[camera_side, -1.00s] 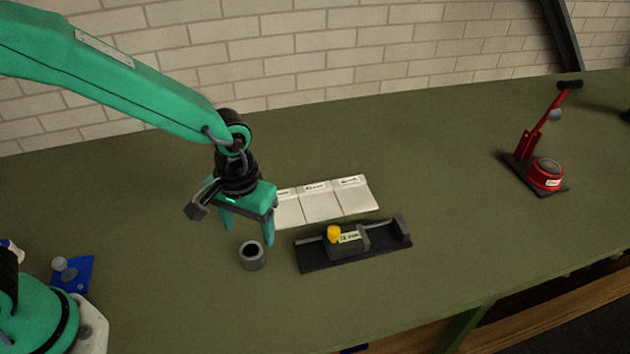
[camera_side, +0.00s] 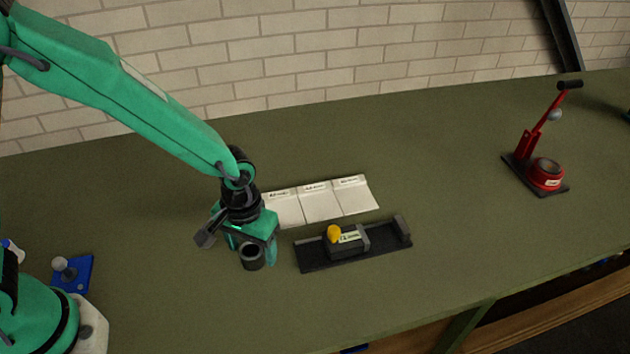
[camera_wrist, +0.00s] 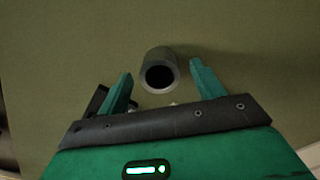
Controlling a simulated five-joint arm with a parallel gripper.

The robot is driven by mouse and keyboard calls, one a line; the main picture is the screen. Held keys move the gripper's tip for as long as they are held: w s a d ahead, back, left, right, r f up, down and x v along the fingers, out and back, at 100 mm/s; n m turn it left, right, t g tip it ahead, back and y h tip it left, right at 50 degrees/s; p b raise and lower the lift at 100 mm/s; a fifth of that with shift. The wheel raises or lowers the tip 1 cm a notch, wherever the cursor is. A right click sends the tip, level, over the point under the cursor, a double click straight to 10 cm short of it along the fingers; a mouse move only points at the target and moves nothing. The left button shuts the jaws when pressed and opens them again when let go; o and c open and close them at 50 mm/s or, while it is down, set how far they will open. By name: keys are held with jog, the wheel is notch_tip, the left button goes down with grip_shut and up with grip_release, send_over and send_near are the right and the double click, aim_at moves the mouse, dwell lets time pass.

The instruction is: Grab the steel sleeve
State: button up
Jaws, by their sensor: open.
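The steel sleeve (camera_side: 252,256) is a short grey hollow cylinder standing upright on the green bench. My gripper (camera_side: 258,258) is low over the bench at the sleeve, and its fingers partly show behind and beside it in the side view. In the wrist view, the sleeve (camera_wrist: 161,70) shows its dark bore. It sits between and slightly beyond the fingertips of my gripper (camera_wrist: 160,75), with a gap to each finger. The fingers are spread and hold nothing.
A black fixture (camera_side: 322,256) with a yellow-knobbed block (camera_side: 345,241) lies just right of the sleeve. White labelled trays (camera_side: 320,203) lie behind it. A red lever press (camera_side: 546,172) stands far right, and a blue plate (camera_side: 78,277) lies left. The bench front is clear.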

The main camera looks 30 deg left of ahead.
jog(key=shift+f, duration=0.6)
jog(key=c, duration=1.2)
jog(key=shift+c, duration=0.2)
jog(key=shift+r, duration=0.15)
jog(key=shift+r, duration=0.75)
notch_tip(320, 180, up, 2)
jog(key=shift+r, duration=0.1)
jog(key=s+d+r, duration=0.6)
jog(key=s+r, duration=0.1)
jog(key=s, duration=0.3)
